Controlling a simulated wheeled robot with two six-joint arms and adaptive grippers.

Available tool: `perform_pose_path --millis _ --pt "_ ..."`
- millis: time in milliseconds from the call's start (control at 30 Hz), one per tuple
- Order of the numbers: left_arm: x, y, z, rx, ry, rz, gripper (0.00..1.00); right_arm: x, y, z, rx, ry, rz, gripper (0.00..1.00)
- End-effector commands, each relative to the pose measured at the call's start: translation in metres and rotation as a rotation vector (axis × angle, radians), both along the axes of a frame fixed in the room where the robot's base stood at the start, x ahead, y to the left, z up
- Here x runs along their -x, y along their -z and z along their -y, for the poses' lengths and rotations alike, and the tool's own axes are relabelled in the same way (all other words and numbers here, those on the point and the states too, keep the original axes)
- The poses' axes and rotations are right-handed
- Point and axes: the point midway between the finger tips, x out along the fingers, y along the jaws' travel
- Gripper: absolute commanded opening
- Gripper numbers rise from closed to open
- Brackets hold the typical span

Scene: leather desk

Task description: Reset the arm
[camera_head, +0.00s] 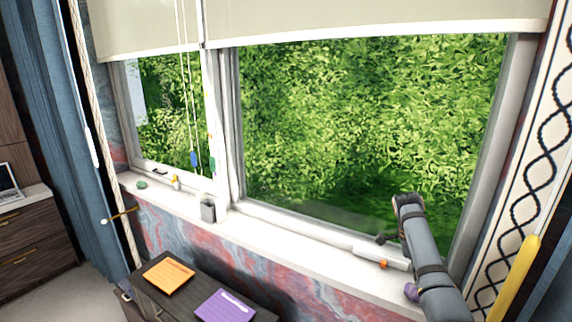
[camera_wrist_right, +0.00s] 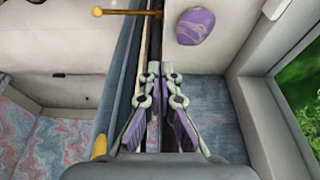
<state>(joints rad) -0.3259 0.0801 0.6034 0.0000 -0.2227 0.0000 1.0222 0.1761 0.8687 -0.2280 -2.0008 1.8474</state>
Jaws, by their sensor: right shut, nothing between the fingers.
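My right arm (camera_head: 430,262) comes in from the lower right in the head view and reaches up in front of the large window pane. I cannot make out its fingers clearly there. In the right wrist view, my right gripper (camera_wrist_right: 152,72) has its two fingers together, with nothing between them. Its purple pads show beside the grey linkages. My left arm and gripper are not in the head view.
A white sill (camera_head: 290,252) runs under the window. A grey cup (camera_head: 208,209) stands on it. A purple rounded object (camera_wrist_right: 195,26) and a gold rod (camera_wrist_right: 125,12) show in the wrist view. An orange book (camera_head: 168,276) and a purple book (camera_head: 225,306) lie on a dark desk.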

Motion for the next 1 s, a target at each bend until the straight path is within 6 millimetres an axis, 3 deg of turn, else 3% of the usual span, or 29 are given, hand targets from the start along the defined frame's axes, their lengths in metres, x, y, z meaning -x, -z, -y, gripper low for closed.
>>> perform_pose_path --millis 300,567,667,800,1000 --pt "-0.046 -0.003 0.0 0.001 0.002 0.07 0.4 0.02 0.059 -0.011 -0.024 -0.29 -0.021 0.0" --pt "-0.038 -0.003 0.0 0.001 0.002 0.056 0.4 0.061 0.119 -0.029 -0.045 -0.679 -0.048 0.0" --pt "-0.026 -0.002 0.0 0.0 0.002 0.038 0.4 0.092 0.145 -0.042 -0.053 -0.904 -0.063 0.0" --pt "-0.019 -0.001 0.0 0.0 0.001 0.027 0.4 0.153 0.171 -0.067 -0.051 -1.29 -0.083 0.0" --pt "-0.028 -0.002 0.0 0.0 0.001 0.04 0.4 0.215 0.172 -0.093 -0.025 -1.659 -0.097 0.0"
